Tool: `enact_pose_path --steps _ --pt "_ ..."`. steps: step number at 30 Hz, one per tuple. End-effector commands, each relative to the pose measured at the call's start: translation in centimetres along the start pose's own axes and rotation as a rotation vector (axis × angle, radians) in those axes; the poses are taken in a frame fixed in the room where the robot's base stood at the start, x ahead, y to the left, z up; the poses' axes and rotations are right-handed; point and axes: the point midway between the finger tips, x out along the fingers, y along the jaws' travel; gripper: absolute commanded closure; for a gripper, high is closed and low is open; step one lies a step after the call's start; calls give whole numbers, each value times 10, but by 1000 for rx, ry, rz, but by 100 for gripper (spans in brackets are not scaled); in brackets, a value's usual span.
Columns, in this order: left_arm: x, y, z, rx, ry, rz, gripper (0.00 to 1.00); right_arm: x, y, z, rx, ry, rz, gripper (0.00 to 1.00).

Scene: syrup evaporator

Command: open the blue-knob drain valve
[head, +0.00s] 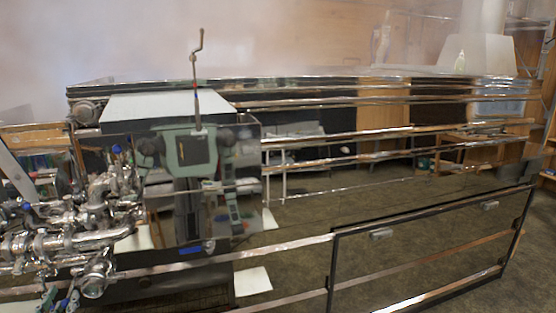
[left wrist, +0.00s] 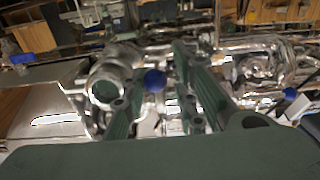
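A cluster of shiny metal pipes and valves (head: 100,215) stands at the left of the head view, at the end of the evaporator. Blue knobs show on it, one at the top (head: 117,149) and one at the left (head: 26,207). In the left wrist view, a round blue knob (left wrist: 155,80) appears between the two green fingers of my left gripper (left wrist: 160,85), with space beside it. I cannot tell whether the fingers touch it. The left gripper (head: 60,301) is small and partly cut off at the bottom left of the head view. My right gripper does not show directly.
The long evaporator's polished side panel (head: 300,215) mirrors the room and my body. A framed mirror-like door (head: 430,255) is at the lower right. In the left wrist view, more blue parts show at the left (left wrist: 20,58) and right (left wrist: 291,94). Steam hangs above.

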Motion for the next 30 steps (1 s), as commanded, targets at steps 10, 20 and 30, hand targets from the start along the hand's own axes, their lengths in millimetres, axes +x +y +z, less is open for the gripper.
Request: enact_pose_path --steps 10,20,30 --pt "0 2 2 -2 -3 3 56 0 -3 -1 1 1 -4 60" --pt "-14 3 0 -3 -7 4 56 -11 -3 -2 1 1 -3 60" --pt "-55 3 0 -3 -7 4 56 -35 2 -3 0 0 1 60"
